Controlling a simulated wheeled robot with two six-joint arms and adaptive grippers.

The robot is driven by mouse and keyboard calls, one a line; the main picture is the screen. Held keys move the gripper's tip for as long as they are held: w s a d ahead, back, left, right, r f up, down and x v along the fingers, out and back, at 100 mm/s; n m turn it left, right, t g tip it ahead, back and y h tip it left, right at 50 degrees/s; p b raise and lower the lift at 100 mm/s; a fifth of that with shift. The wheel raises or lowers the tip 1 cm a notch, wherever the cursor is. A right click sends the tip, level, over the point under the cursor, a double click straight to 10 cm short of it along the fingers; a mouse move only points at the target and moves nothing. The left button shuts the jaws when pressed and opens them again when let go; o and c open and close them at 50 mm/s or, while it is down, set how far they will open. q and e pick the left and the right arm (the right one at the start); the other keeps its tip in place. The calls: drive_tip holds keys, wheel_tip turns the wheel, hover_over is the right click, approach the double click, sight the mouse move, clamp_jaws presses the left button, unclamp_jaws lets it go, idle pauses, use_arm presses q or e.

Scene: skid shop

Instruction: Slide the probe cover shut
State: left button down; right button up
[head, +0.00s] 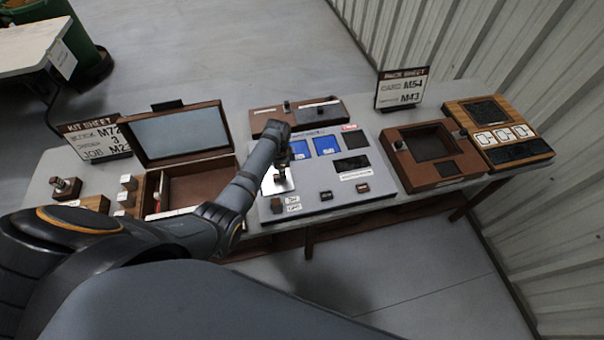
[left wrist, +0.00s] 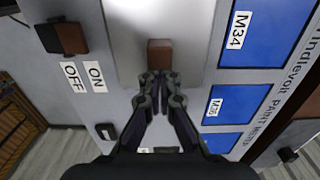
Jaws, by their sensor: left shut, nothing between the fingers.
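The probe cover (left wrist: 127,38) is a bright metal plate on the grey paint meter panel (head: 320,204); part of it also shows in the head view (head: 287,186). A brown knob (left wrist: 160,52) stands on the plate. My left gripper (left wrist: 160,80) is shut and empty, its fingertips right at the knob's near side; whether they touch it I cannot tell. In the head view my left gripper (head: 281,172) is over the plate, and my arm hides part of the panel's left side. What lies under the plate is hidden. My right gripper is not in view.
An ON/OFF switch (left wrist: 62,38) sits left of the plate, and blue panels (left wrist: 253,32) sit right of it. An open lidded box (head: 222,180) stands left of the meter. A brown framed box (head: 420,183) stands right of it. A low box (head: 262,119) lies behind.

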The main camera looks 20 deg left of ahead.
use_arm(q)
drive_tip(key=shift+s+a+p, duration=0.45)
drive_tip(key=shift+a+p, duration=0.1)
drive_tip(key=shift+a, duration=0.15)
drive_tip(key=shift+w+d, duration=0.1)
drive_tip(key=shift+d, duration=0.05)
drive_tip(key=shift+w+d, duration=0.15)
drive_tip(key=shift+d, duration=0.05)
wheel_tip(320, 180, up, 3)
drive_tip(key=p, duration=0.3)
drive_tip(key=shift+r, duration=2.5)
